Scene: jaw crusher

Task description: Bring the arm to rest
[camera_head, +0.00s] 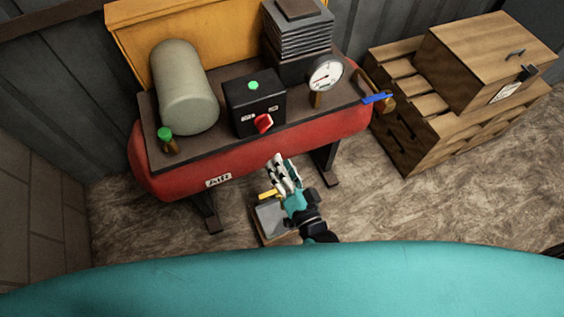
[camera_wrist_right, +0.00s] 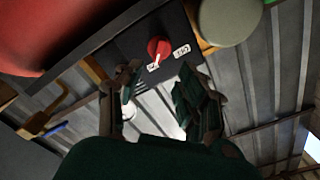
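My right gripper (camera_head: 283,170) is in front of the red compressor tank (camera_head: 310,137), below the black control box (camera_head: 256,100), and points toward it. In the right wrist view the fingers (camera_wrist_right: 158,88) are spread apart with nothing between them. The red switch knob (camera_head: 263,123) on the box's front is clear of the fingers. It also shows beyond the fingertips in the right wrist view (camera_wrist_right: 158,48). A green button (camera_head: 253,85) is on top of the box. My left gripper is in neither view.
A pressure gauge (camera_head: 325,75) and a blue valve handle (camera_head: 377,98) are at the compressor's right. A green-capped valve (camera_head: 166,137) is at its left. A small grey-topped box (camera_head: 270,220) is on the floor beside my right arm. A wooden crate on pallets (camera_head: 488,60) stands right.

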